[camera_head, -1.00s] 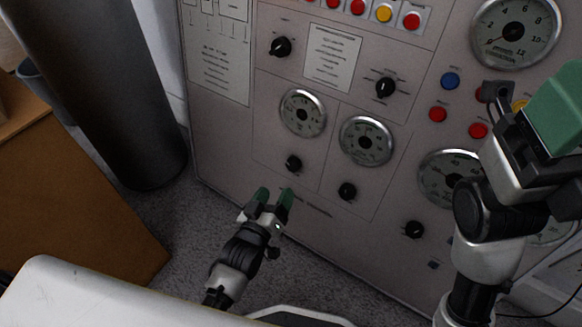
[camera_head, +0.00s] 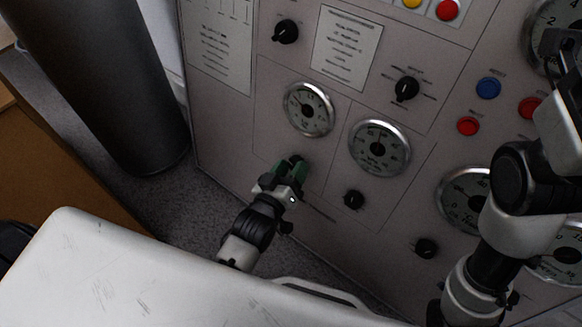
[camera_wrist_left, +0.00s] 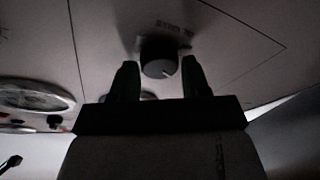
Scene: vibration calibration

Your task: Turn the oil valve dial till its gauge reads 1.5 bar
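A small black dial (camera_head: 297,160) sits on the grey panel below the leftmost round gauge (camera_head: 309,109). The gauge's face is too small to read, and I cannot read a label naming the dial. My left gripper (camera_head: 291,168) is at this dial, its green fingers pointing at the panel. In the left wrist view the dial (camera_wrist_left: 160,58) shows between the two dark, spread fingers, with a gap visible on each side. A pale mark shows on its face. My right arm stands at the right edge, its fingers out of the picture.
A second gauge (camera_head: 380,147) with its own dial (camera_head: 354,199) is just to the right. Another gauge (camera_head: 465,199) and dial (camera_head: 426,248) lie farther right. Two selector knobs (camera_head: 286,32) (camera_head: 406,89) are above. A dark cylinder (camera_head: 110,80) stands left of the panel.

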